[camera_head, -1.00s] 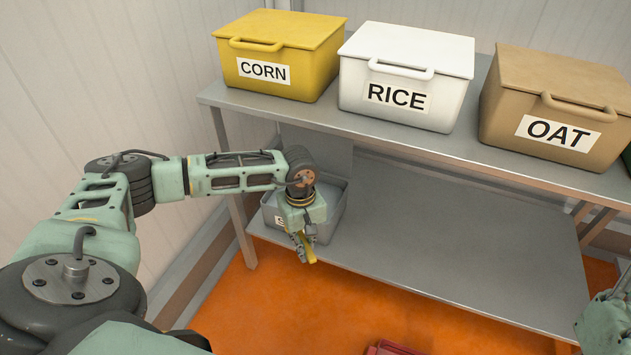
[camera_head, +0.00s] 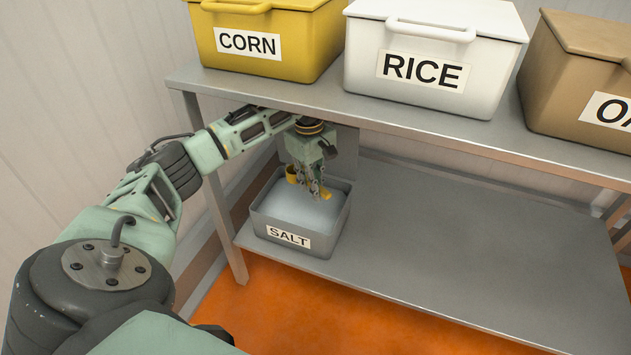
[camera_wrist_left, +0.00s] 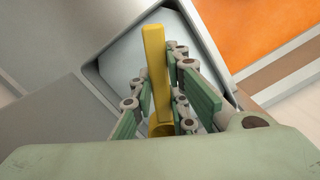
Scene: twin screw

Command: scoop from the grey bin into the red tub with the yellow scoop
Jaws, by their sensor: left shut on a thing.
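The grey bin (camera_head: 338,228), labelled SALT, stands on the lower shelf at its left end and holds pale salt (camera_head: 300,207). My left gripper (camera_head: 314,192) is over the back part of the bin, pointing down, shut on the yellow scoop (camera_head: 326,193). A yellow part of the scoop also shows left of the fingers. In the left wrist view the scoop's handle (camera_wrist_left: 154,70) stands between the fingers (camera_wrist_left: 160,105), with the pale bin contents behind it. I cannot tell whether the scoop touches the salt. The red tub and my right gripper are not in view now.
The upper shelf (camera_head: 420,140) lies close above my left forearm and carries the yellow CORN bin (camera_head: 290,45), the white RICE bin (camera_head: 400,50) and a tan bin (camera_head: 570,80). The lower shelf (camera_head: 470,245) is bare to the right. A shelf leg (camera_head: 222,230) stands left of the bin.

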